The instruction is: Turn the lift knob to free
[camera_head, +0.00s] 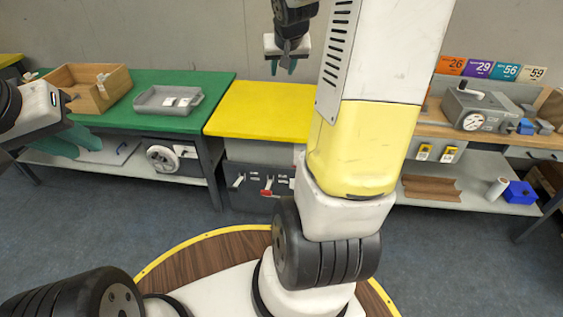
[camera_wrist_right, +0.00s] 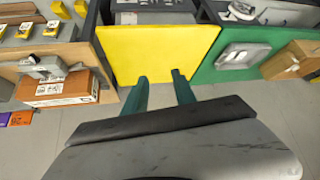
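A dark panel (camera_head: 255,206) sits under the yellow-topped table (camera_head: 262,108). It carries a red handle (camera_head: 267,187) and pale handles (camera_head: 239,181); I cannot tell which one is the lift knob, or its setting. My right gripper (camera_head: 282,68) hangs above the far side of the yellow table, away from the panel. In the right wrist view its two teal fingers (camera_wrist_right: 159,90) are apart with nothing between them. My left gripper (camera_head: 65,145) is at the far left by the green table, fingers pointing down; its opening is unclear.
The green table (camera_head: 130,115) holds a wooden box (camera_head: 88,90) and a grey tray (camera_head: 168,100). A gauge box (camera_head: 482,108) stands on the right bench. My right arm covers the gap between the yellow table and that bench. Floor before the panel is clear.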

